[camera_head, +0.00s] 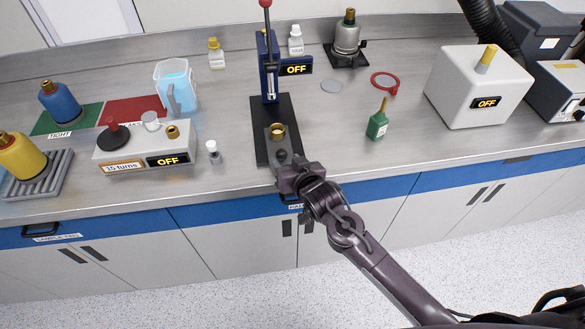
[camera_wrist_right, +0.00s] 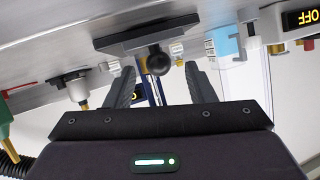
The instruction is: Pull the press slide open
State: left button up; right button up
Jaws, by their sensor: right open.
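The press (camera_head: 269,65) stands at the back middle of the bench, a blue column with a red-knobbed lever on a dark base plate (camera_head: 262,140). Its slide (camera_head: 276,142) carries a brass ring (camera_head: 277,131) and has a round dark knob (camera_head: 282,155) at the front. In the right wrist view the knob (camera_wrist_right: 158,62) shows between the two fingers. My right gripper (camera_head: 289,166) is at the front end of the slide; in the wrist view it (camera_wrist_right: 158,78) is open, its fingers on either side of the knob. Contact cannot be told. My left gripper is out of view.
A box marked "15 turns" (camera_head: 130,160) and a small white-capped vial (camera_head: 213,152) stand left of the press. A green bottle (camera_head: 377,126), a red ring (camera_head: 385,82) and a white box (camera_head: 470,85) are to the right.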

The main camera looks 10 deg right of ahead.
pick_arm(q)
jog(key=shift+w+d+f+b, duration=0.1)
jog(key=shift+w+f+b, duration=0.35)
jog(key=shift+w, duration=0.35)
pick_arm(e)
jog(key=v, duration=0.5)
jog(key=shift+s, duration=0.1)
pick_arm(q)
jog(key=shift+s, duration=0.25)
pick_arm(e)
jog(key=shift+s, duration=0.1)
